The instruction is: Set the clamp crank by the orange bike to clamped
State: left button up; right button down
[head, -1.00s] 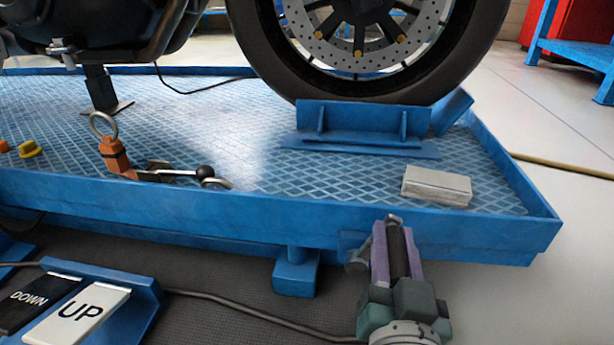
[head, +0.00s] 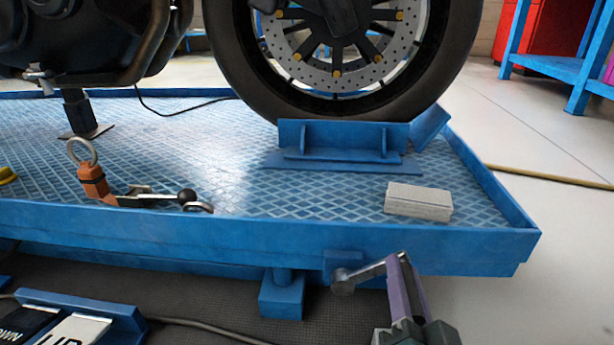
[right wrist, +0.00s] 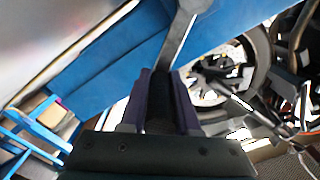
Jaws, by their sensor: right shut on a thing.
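The clamp crank (head: 366,272) is a grey lever with a round hub at the front side of the blue lift platform (head: 440,243). Its arm points right and slightly up from the hub. My right gripper (head: 400,264) is shut on the crank's outer end, with purple fingers coming up from below. In the right wrist view the grey lever (right wrist: 180,35) runs from the top edge down to between the dark fingers (right wrist: 160,90), which hide its end. The bike's wheel (head: 228,75) stands on the platform behind a blue chock. My left gripper is not in view.
On the platform lie a grey block (head: 418,201) and an orange strap fitting (head: 93,183) with a ring and black-knobbed lever. Pedals (head: 75,330) marked DOWN and UP sit at lower left.

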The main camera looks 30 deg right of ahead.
jog(key=shift+d+f, duration=0.1)
jog(key=shift+f, duration=0.1)
jog(key=c, duration=0.7)
grip_release()
jog(key=shift+o, duration=0.2)
jog(key=shift+r, duration=0.1)
jog(key=shift+s, duration=0.1)
jog(key=shift+s+a, duration=0.25)
jog(key=shift+s, duration=0.05)
jog(key=p+v, duration=0.1)
jog(key=v, duration=0.8)
jog(key=shift+p, duration=0.4)
jog(key=shift+d, duration=0.1)
